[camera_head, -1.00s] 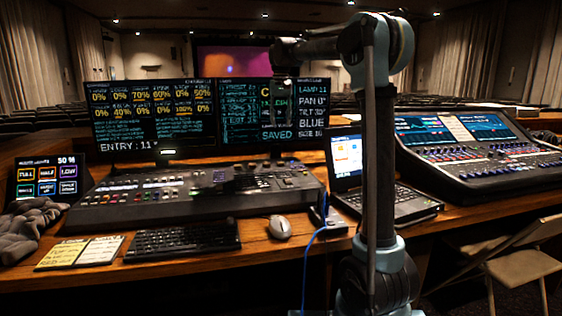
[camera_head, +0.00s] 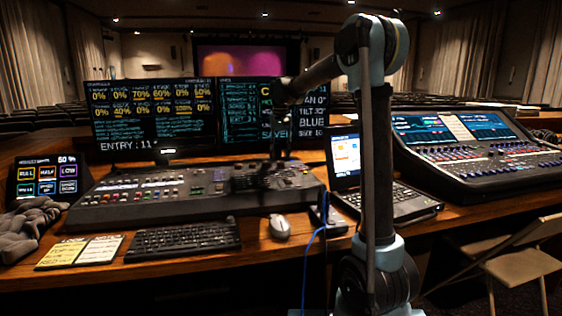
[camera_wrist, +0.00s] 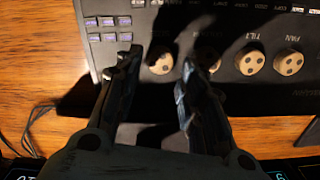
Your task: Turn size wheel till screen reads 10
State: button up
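The console (camera_head: 150,200) carries a row of round tan wheels, seen inverted in the wrist view. The wheels marked TILT (camera_wrist: 249,63) and PAN (camera_wrist: 288,62) are to the right. The leftmost wheel (camera_wrist: 160,61), likely the size wheel, lies between the fingertips of my gripper (camera_wrist: 160,62); its label is not readable. The fingers are apart, with a gap on each side of the wheel. In the head view my gripper (camera_head: 265,176) is dark over the console's right part.
A keyboard (camera_head: 183,239) and a mouse (camera_head: 279,226) lie in front of the console. A laptop (camera_head: 395,200) stands to its right, with a mixing desk (camera_head: 480,160) beyond. A blue cable (camera_head: 311,240) hangs over the desk's front edge.

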aim_at(281, 161)
jog(key=shift+f, duration=1.85)
jog(key=shift+c, duration=0.2)
jog(key=c, duration=0.7)
jog(key=shift+c, duration=0.2)
jog(key=shift+m, duration=0.3)
jog(key=o, duration=0.8)
jog(key=shift+r, duration=0.2)
notch_tip(281, 161, up, 12)
jog(key=shift+f, duration=0.2)
